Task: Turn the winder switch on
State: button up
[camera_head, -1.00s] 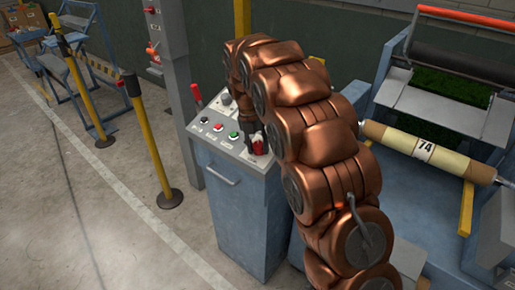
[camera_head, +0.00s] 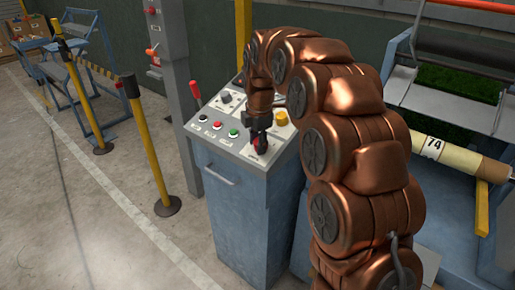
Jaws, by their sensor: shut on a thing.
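The control console (camera_head: 240,228) is a blue cabinet with a light, sloped top panel. A row of red, black and green buttons (camera_head: 218,125) lies left of the gripper. A yellow knob (camera_head: 281,118) sits just behind and right of it, and a grey dial (camera_head: 226,97) is farther back.
A red-handled lever (camera_head: 195,90) stands at the console's left edge. A grey post (camera_head: 168,42) rises behind it. Yellow barrier posts (camera_head: 150,148) stand on the open floor at left. A machine with a roll marked 74 (camera_head: 433,148) is at right.

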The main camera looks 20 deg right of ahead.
jog(key=m+t+b, duration=0.1)
jog(key=m+b, duration=0.1)
jog(key=m, duration=0.2)
jog(key=shift+m+b, duration=0.3)
jog(key=shift+d, duration=0.1)
dwell(0.5)
jog(key=o, duration=1.1)
jog(key=shift+o, duration=0.2)
jog(key=shift+r, duration=0.1)
jog(key=v, duration=1.2)
jog(key=shift+s, duration=0.2)
jog(key=s+f+m+g+p, duration=0.1)
jog(key=s+m, duration=0.4)
jog(key=s, duration=0.8)
jog(key=s+f+m+g+p, duration=0.2)
jog(key=s+f+m+p, duration=0.2)
jog(key=s, duration=0.9)
jog(key=s+f+m+g+p, duration=0.1)
jog(key=s+f+m+p, duration=0.2)
jog(key=s, duration=1)
notch_tip(320, 180, down, 3)
jog(key=m, duration=0.3)
jog(key=shift+s+r+m+g, duration=0.25)
jog(key=shift+m+g, duration=0.05)
